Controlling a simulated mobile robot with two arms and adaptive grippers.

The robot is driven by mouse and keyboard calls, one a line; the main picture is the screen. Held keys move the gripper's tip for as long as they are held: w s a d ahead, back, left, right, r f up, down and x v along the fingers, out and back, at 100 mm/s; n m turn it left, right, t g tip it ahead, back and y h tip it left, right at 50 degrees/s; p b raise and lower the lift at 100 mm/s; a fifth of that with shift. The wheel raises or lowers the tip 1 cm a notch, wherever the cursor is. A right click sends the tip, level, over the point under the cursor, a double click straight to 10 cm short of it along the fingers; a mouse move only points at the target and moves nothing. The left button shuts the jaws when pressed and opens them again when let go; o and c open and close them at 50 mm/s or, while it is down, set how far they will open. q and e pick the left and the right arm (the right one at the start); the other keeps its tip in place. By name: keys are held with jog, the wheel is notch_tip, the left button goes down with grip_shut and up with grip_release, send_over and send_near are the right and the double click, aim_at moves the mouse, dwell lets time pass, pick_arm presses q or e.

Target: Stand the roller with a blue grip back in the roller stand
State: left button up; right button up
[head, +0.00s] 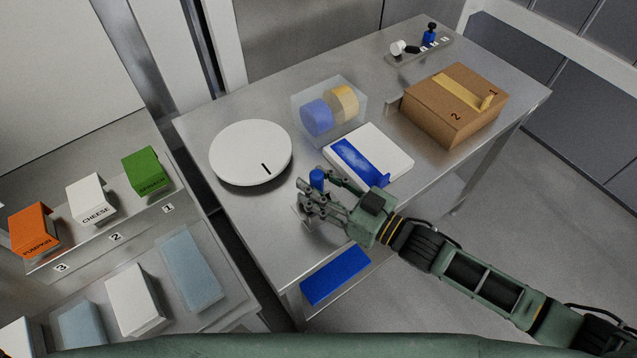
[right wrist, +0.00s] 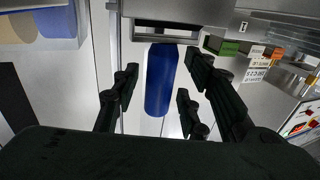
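The roller's blue grip (head: 317,178) stands near the front edge of the metal table, its top showing past my right gripper's fingers. My right gripper (head: 318,197) is at the grip, with fingers on both sides of it. In the right wrist view the blue grip (right wrist: 160,80) shows between the spread fingers (right wrist: 160,88), with visible gaps on both sides. A pale metal piece (right wrist: 165,30) adjoins the grip's end; I cannot tell whether it is the roller's head or the stand. The fingers hide much of this spot in the head view. My left gripper is not in view.
A round white disc (head: 250,152), a clear box (head: 357,112), a white slab with a blue strip (head: 395,146) and a cardboard box (head: 440,122) stand on the table (head: 245,215). A blue mat (head: 335,275) lies lower. Labelled cartons (head: 92,200) stand at left.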

jog(key=shift+r, duration=0.3)
jog(key=b+v, duration=0.1)
jog(key=v, duration=0.4)
jog(key=b+v, duration=0.1)
jog(key=v, duration=0.4)
jog(key=shift+s+d+f, duration=0.25)
jog(key=shift+s+d+r, duration=0.15)
jog(key=shift+s+d, duration=0.2)
jog(key=shift+d, duration=0.2)
